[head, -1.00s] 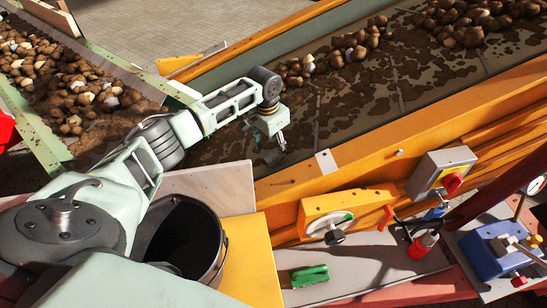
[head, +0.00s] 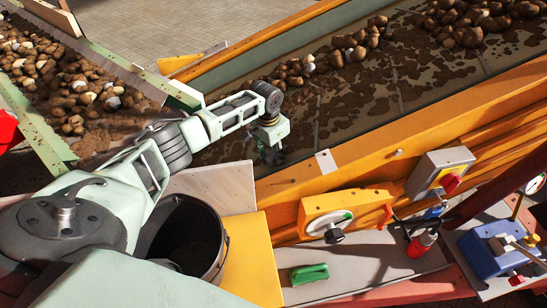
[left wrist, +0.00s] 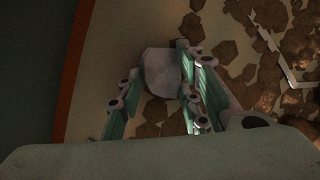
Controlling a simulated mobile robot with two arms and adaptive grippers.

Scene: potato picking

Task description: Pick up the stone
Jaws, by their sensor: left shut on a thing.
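My left gripper (head: 270,153) reaches down low over the near side of the dark, soil-covered conveyor belt (head: 345,113). In the left wrist view, a pale grey, angular stone (left wrist: 162,73) sits between its two green-and-grey fingers. The gripper is shut on the stone. In the head view the stone is hard to make out at the dark fingertips, and I cannot tell whether it still touches the belt. My right gripper is not in view.
Potatoes (head: 295,72) lie farther up the belt, and another potato-filled conveyor is at upper left. An orange side rail (head: 420,120) borders the main belt. A black bucket (head: 222,255) stands beside my left arm. A green-handled brush (head: 309,273) lies on the front ledge.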

